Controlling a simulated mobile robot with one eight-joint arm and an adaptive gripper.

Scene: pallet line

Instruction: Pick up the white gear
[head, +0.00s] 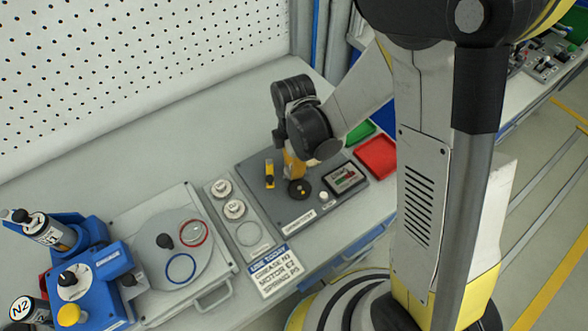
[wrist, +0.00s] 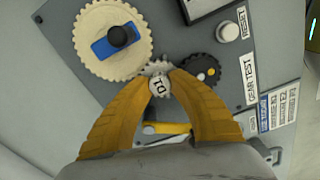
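The white gear (wrist: 158,85), small and marked D1, sits between the tips of my gripper (wrist: 158,78) in the wrist view. Both yellow fingers close in on its round hub from either side, with no clear gap. Its teeth show just beyond the tips, between a large cream gear and a dark gear; I cannot tell whether it is lifted. In the head view my gripper (head: 294,168) is low over the grey test plate, and its tips and the white gear are hidden.
The large cream gear (wrist: 103,48) has a blue bar and black knob. The dark gear (wrist: 203,69) is close on the right. A yellow lever (head: 269,172) stands on the test plate (head: 258,194). Two white gears (head: 234,209) lie on a tray beside it. A red bin (head: 377,158) is right.

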